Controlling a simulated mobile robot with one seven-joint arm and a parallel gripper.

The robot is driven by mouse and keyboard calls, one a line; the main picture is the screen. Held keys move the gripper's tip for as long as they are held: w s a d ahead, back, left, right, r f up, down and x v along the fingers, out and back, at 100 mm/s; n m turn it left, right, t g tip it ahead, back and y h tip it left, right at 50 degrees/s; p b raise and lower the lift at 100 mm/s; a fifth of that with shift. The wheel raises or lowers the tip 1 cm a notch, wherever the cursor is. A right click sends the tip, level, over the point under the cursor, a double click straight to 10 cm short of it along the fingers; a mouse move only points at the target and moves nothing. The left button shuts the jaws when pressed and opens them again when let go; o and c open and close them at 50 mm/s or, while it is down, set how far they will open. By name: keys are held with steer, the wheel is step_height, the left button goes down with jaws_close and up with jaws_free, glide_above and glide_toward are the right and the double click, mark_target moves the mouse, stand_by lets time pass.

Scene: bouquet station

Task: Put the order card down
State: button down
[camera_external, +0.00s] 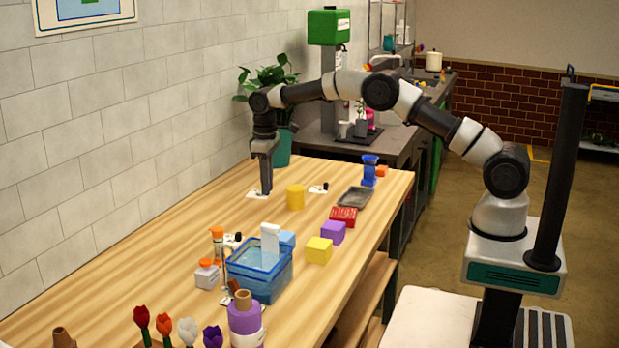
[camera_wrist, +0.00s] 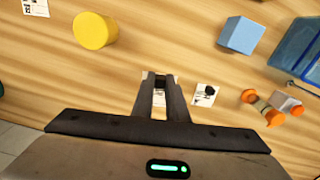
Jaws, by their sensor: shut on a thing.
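My gripper (camera_external: 266,190) points straight down at the back of the wooden table, near the tiled wall. It is shut on the order card, a small white card (camera_external: 255,195) with a dark grip on it. The card is at table height, on or just above the wood; I cannot tell which. In the wrist view the fingertips (camera_wrist: 160,80) close on the dark grip, with parts of the white card (camera_wrist: 158,98) showing between and beside the fingers. Most of the card is hidden there.
Similar cards lie nearby, one beside the gripper (camera_wrist: 207,94) and one past the yellow cylinder (camera_external: 295,197). A blue bin (camera_external: 270,285), orange-capped bottles, a yellow cube (camera_external: 319,250), a purple cube (camera_external: 333,232) and a grey tray (camera_external: 355,198) stand to the right or front. Wood left of the gripper is clear.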

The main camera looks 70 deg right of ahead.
steer(key=s+d+r, duration=0.4)
steer(key=s+d, duration=0.2)
steer(key=s, duration=0.4)
steer(key=m, duration=0.2)
glide_above(352, 214)
step_height(352, 214, down, 6)
steer(key=shift+r, duration=0.2)
steer(key=shift+f, duration=2.1)
steer(key=shift+f, duration=0.2)
steer(key=c, duration=1.7)
jaws_free()
steer(key=shift+c, duration=0.2)
steer(key=shift+r, duration=0.1)
